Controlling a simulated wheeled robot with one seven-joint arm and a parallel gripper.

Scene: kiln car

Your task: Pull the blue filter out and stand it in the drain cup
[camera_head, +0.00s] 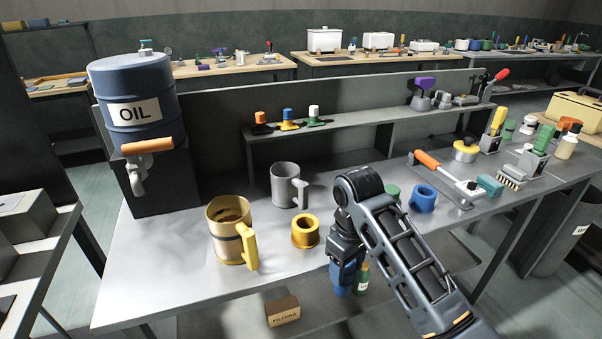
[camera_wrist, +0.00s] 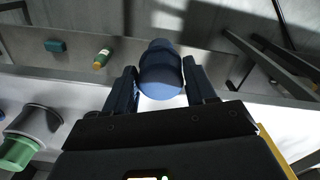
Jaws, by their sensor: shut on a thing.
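My gripper (camera_head: 346,272) points down at the front edge of the workbench. It is shut on the blue filter (camera_head: 341,291), whose lower end shows below the fingers. In the wrist view the blue filter (camera_wrist: 160,68) sits between the two dark fingers of my gripper (camera_wrist: 161,88). A yellow hollow cup (camera_head: 306,232) and a blue hollow cup (camera_head: 423,198) stand on the bench, left and right of my arm. I cannot tell which is the drain cup. Both are apart from the filter.
A yellow mug (camera_head: 226,235) and a grey mug (camera_head: 286,186) stand left on the bench, near the oil drum (camera_head: 135,90). A green bottle (camera_head: 362,279) and a filters box (camera_head: 283,311) are below bench level. Tools crowd the right; the left front of the bench is clear.

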